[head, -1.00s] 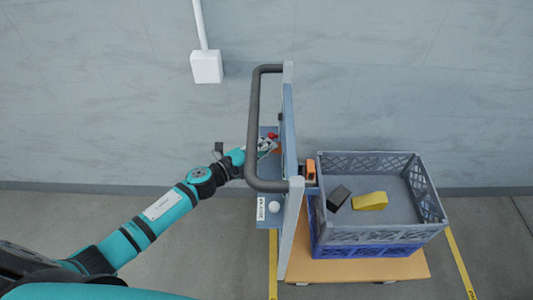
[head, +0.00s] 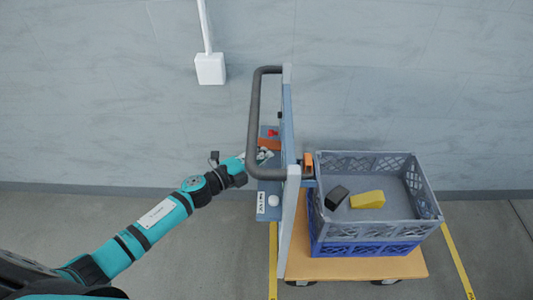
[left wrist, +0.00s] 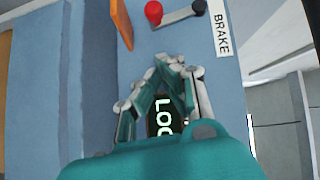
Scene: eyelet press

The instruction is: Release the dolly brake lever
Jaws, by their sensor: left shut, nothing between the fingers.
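The brake lever is a short grey arm (left wrist: 178,17) with a red knob (left wrist: 153,12) and a dark pivot, at the top of the left wrist view beside a white BRAKE label (left wrist: 220,27). In the head view its red knob (head: 272,133) shows behind the dolly's push handle (head: 253,125). My left gripper (left wrist: 172,64) is shut and empty, apart from the knob, over the blue panel. It partly hides a dark label reading "LOC". In the head view the left gripper (head: 264,154) is partly behind the handle. My right gripper is not in view.
An orange plate (left wrist: 121,22) stands on the panel left of the knob. The dolly's orange deck (head: 350,268) carries stacked grey (head: 380,232) and blue crates; the upper holds a black block (head: 336,197) and a yellow block (head: 367,199). Open floor lies left of the dolly.

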